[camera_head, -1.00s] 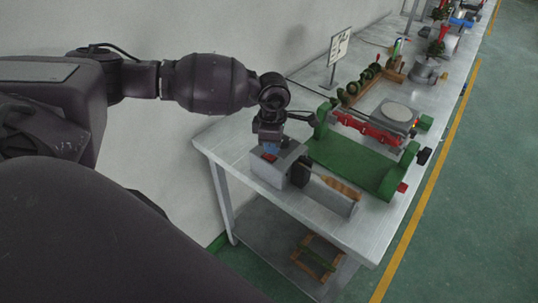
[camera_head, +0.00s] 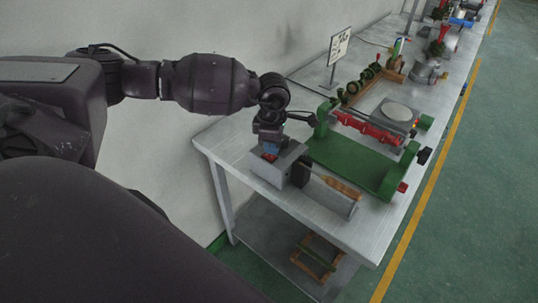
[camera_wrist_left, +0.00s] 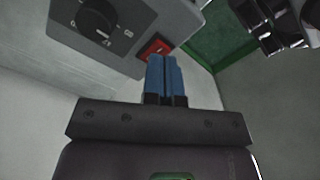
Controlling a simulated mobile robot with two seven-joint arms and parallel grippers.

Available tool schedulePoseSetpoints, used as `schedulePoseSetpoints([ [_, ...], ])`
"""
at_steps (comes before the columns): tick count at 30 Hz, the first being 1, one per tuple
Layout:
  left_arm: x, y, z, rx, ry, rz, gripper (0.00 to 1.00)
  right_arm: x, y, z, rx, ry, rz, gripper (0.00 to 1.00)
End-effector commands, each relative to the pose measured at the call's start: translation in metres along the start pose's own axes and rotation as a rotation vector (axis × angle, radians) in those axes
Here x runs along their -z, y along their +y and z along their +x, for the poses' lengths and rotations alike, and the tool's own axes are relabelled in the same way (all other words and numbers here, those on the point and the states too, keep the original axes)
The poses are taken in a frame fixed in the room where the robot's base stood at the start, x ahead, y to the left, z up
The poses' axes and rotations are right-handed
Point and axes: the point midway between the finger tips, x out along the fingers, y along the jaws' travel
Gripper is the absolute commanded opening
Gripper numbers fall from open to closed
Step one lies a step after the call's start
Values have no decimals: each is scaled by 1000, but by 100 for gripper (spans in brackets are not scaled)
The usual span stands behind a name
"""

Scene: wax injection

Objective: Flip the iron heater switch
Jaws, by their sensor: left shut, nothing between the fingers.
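The iron heater (camera_head: 287,168) is a grey box near the left end of the table. In the left wrist view the heater (camera_wrist_left: 128,57) shows its panel with a black dial (camera_wrist_left: 98,20) and a red rocker switch (camera_wrist_left: 157,46). My left gripper (camera_wrist_left: 163,62) is shut and empty, with its blue fingertips at the lower edge of the red switch. I cannot tell whether they touch it. In the head view the left gripper (camera_head: 270,147) points down over the heater's top. My right gripper is not in view.
An iron with a wooden handle (camera_head: 343,188) lies in front of the heater. A green machine (camera_head: 350,164) with red parts stands close on the right. A sign (camera_head: 340,45) and other equipment stand farther along the table (camera_head: 314,219). A wooden frame (camera_head: 318,257) lies on the lower shelf.

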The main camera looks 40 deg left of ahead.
Motion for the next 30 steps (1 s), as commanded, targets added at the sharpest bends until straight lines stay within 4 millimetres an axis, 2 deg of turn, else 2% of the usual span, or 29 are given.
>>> schedulePoseSetpoints([
  [17,0,0,8,0,0,0,0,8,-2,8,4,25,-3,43],
  [30,0,0,13,0,0,0,0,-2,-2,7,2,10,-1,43],
])
